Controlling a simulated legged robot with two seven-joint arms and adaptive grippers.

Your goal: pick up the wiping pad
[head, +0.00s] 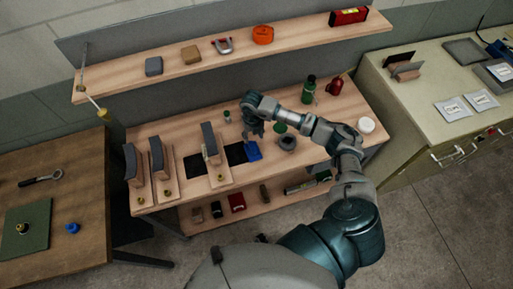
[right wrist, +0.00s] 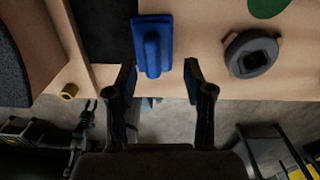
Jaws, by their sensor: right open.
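The wiping pad appears to be the blue block with a raised blue handle. It lies near the front edge of the wooden workbench (head: 178,133) in the head view (head: 253,151). In the right wrist view the blue pad (right wrist: 152,44) is at top centre, its handle pointing toward me. My right gripper (head: 254,132) is over the bench just behind the pad in the head view. In the right wrist view the open fingers (right wrist: 159,73) are on either side of the handle's near end, with gaps visible. I cannot tell their height over it. My left gripper is not in view.
A dark grey ring-shaped part (right wrist: 253,54) sits right of the pad. A black mat (right wrist: 105,30) and an upright panel on a wooden base (head: 211,145) are to the left. Green (head: 309,87) and red bottles (head: 335,85) stand behind. A shelf (head: 190,65) runs above the bench.

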